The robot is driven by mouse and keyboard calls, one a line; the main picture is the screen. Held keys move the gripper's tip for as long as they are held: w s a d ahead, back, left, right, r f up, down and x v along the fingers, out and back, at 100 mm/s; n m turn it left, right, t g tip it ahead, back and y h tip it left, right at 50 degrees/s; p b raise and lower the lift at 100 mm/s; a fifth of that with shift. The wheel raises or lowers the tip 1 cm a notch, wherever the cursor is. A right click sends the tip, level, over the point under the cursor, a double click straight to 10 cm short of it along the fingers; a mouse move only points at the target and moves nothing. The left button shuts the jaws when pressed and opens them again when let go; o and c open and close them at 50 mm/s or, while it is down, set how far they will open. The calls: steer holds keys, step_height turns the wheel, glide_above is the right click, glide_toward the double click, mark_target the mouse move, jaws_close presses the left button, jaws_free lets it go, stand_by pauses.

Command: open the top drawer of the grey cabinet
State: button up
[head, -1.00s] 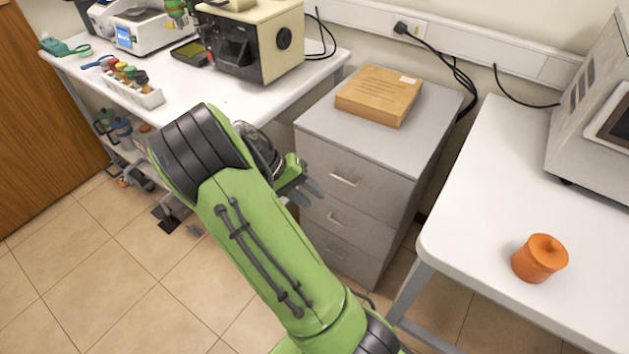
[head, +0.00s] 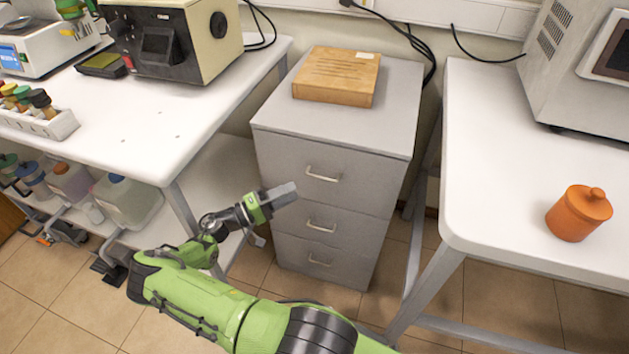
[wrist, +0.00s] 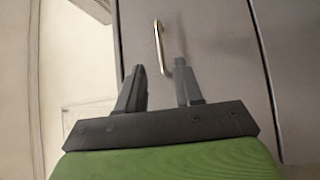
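The grey cabinet (head: 345,122) stands between two white tables, with three drawers that look shut. Its top drawer (head: 375,182) has a bar handle (head: 323,175). My gripper (head: 290,192) is in front of the cabinet's left part, lower than the top handle in the head view. In the wrist view my gripper (wrist: 161,72) is open, its two fingers apart with nothing between them. A drawer handle (wrist: 160,47) shows upright in that view, just beyond the fingertips and apart from them; that view alone does not make clear which drawer it belongs to.
A wooden box (head: 337,76) lies on the cabinet top. The left table (head: 150,120) carries a beige machine (head: 180,45). Plastic containers (head: 127,198) stand on the shelf below. The right table (head: 490,190) holds an orange jar (head: 578,213). Tiled floor (head: 480,290) shows in front.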

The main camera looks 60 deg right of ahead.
mark_target(320, 178)
steer(key=b+x, duration=0.1)
steer(key=x, duration=0.8)
steer(key=shift+f, duration=0.1)
jaws_close()
stand_by(0.9)
